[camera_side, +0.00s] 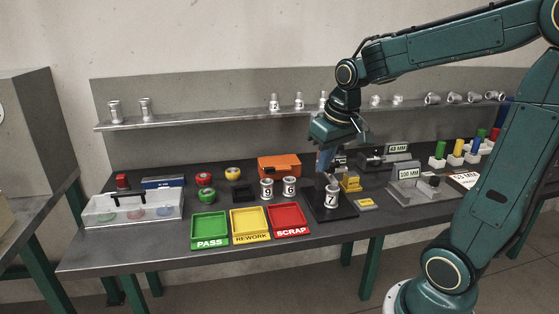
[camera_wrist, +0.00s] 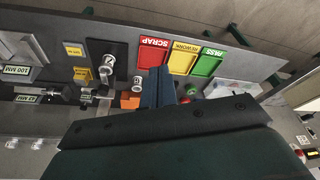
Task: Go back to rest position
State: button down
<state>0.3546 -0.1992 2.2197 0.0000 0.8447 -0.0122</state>
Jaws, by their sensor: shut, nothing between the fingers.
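My gripper (camera_side: 325,166) points downward over the back of the bench, in the side view above and behind the casting marked 7. Its dark fingers are together and empty; they also show in the wrist view (camera_wrist: 159,85). The white casting marked 7 (camera_side: 331,197) stands upright on a black plate (camera_side: 320,212), apart from my gripper. It also shows in the wrist view (camera_wrist: 107,62). Castings marked 9 (camera_side: 266,190) and 6 (camera_side: 290,187) stand to its left.
The green PASS tray (camera_side: 209,228), yellow REWORK tray (camera_side: 249,223) and red SCRAP tray (camera_side: 287,218) lie along the front. An orange box (camera_side: 279,166) stands behind. Gauges marked 100 MM (camera_side: 410,173) sit right. A shelf (camera_side: 200,121) with castings runs along the back.

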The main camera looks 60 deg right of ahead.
jog(key=s+a+r+n+t+y, duration=0.1)
jog(key=s+a+n, duration=0.3)
jog(key=s+a, duration=0.6)
jog(key=shift+s+a+r+t, duration=0.35)
jog(key=shift+r+t, duration=0.2)
jog(key=shift+t, duration=0.25)
